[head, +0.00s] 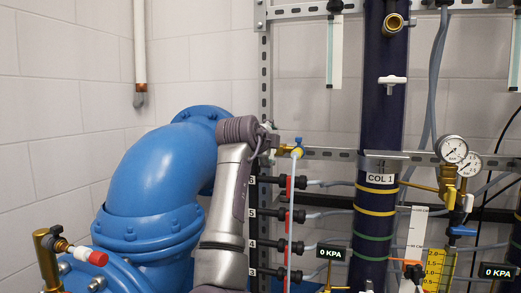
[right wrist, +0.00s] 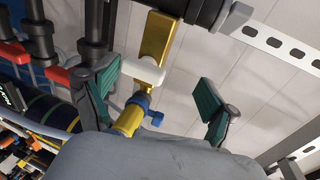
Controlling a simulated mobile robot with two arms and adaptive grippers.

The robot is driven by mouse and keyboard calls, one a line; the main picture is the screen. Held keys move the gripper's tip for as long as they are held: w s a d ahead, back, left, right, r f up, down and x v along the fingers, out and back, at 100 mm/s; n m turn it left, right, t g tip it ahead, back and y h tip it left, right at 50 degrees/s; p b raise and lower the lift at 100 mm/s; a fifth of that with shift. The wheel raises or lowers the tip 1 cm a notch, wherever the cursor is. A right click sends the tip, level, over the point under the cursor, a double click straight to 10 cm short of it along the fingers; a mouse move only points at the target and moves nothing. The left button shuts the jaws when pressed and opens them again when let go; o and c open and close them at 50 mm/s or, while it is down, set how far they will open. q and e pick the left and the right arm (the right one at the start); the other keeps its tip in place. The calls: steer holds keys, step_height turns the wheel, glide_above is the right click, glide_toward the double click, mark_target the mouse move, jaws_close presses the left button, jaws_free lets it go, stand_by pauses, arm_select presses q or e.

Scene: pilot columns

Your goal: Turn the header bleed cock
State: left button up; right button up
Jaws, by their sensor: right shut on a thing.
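The header bleed cock, a small brass fitting with a white handle and a blue tap part (head: 297,151), sits on the rack left of the dark column in the head view. In the right wrist view its brass body (right wrist: 153,42), white handle (right wrist: 143,71) and blue part (right wrist: 153,117) show close up. My right gripper (head: 270,142) reaches it from the left. My left gripper is not in view.
A large blue pipe elbow (head: 152,180) stands just left of my right arm. The dark column (head: 378,130) labelled COL 1 rises to the right, with pressure gauges (head: 452,149) beyond it. Several black fittings with grey hoses (head: 330,183) run below the cock.

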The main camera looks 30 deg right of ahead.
steer(key=s+f+b+v, duration=0.1)
steer(key=b+v, duration=0.5)
steer(key=v, duration=1)
steer(key=shift+f, duration=0.7)
steer(key=shift+a, duration=0.15)
